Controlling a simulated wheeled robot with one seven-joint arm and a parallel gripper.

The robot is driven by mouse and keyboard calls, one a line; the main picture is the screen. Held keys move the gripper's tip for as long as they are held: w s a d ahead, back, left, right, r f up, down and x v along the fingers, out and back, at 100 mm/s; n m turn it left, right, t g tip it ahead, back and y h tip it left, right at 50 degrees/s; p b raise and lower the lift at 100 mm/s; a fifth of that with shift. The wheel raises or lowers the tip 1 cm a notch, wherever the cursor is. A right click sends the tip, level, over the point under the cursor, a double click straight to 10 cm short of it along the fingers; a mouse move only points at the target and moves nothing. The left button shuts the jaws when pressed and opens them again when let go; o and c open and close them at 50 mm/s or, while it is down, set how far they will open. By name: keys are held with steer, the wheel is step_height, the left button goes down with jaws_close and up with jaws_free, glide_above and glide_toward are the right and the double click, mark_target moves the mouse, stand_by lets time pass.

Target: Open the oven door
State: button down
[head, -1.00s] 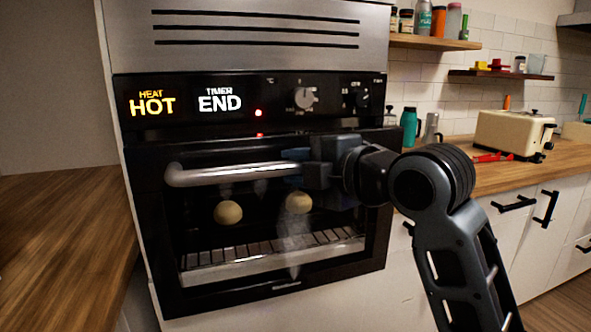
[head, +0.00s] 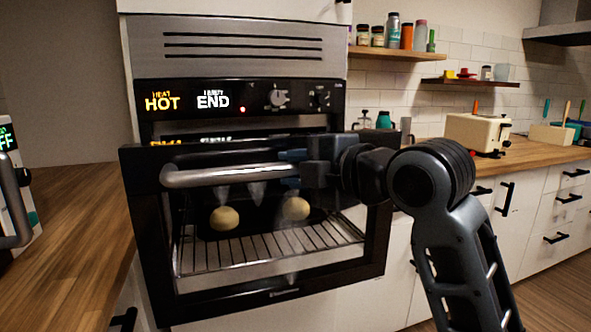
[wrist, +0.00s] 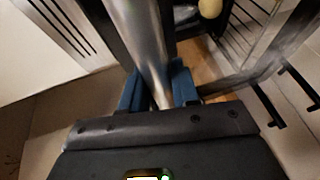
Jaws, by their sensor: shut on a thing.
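The oven door (head: 270,294) is black-framed with a glass window, and it stands partly open, its top edge tipped out from the oven body. Its silver bar handle (head: 215,177) runs across the top of the door. My gripper (head: 292,169) is shut on the right part of the handle. In the wrist view the handle (wrist: 143,40) passes between the blue fingertips (wrist: 160,90). Two round pale dough pieces (head: 224,218) show through the glass above a wire rack (head: 255,247).
The oven's panel (head: 213,101) reads HOT and END, with a red light and knobs. A wooden counter (head: 70,215) is at left, with a white appliance (head: 22,205) at its edge. A counter with a toaster (head: 478,133) is at right, above drawers (head: 520,225) with black handles.

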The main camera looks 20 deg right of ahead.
stand_by(0.3)
steer(key=c, duration=0.9)
jaws_free()
steer(key=shift+s, duration=0.1)
steer(key=v, duration=0.7)
steer(key=shift+s+d, duration=0.15)
steer(key=shift+s, duration=0.1)
